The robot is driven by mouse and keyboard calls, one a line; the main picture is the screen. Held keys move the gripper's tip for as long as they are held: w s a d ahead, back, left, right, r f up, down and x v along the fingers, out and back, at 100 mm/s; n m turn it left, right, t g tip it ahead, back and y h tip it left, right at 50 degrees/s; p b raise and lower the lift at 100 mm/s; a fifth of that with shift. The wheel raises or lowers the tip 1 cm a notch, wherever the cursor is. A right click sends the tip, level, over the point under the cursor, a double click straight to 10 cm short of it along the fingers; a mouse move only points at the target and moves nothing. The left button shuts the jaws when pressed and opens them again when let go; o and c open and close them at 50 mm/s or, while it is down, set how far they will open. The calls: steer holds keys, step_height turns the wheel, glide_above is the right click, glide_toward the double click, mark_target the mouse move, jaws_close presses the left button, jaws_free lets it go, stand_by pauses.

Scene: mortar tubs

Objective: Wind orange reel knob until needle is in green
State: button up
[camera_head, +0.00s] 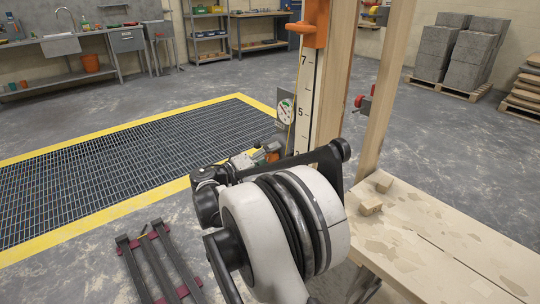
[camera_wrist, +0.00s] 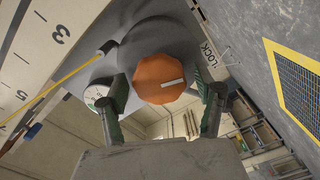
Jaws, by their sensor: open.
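The orange reel knob (camera_wrist: 160,78) is faceted, with a white mark on its face, and sits on a grey reel housing (camera_wrist: 155,38) in the wrist view. In the head view the orange knob (camera_head: 272,151) shows only in part. My gripper (camera_wrist: 162,92) is open, one finger on each side of the knob; contact is not clear. In the head view my gripper (camera_head: 250,158) is beside the post. The round gauge (camera_head: 284,111) has a white face with a green part; its needle is too small to read. In the wrist view the gauge (camera_wrist: 96,93) is partly hidden by the left finger.
A numbered white scale (camera_head: 305,95) runs up the wooden post, with an orange cap (camera_head: 315,28) above. A yellow line (camera_wrist: 65,75) runs from the reel. A LOCK label (camera_wrist: 208,54) is beside the knob. A wooden bench (camera_head: 430,245) stands right of my arm.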

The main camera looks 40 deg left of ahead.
steer(key=v, duration=1.2)
steer(key=shift+w+r, duration=0.1)
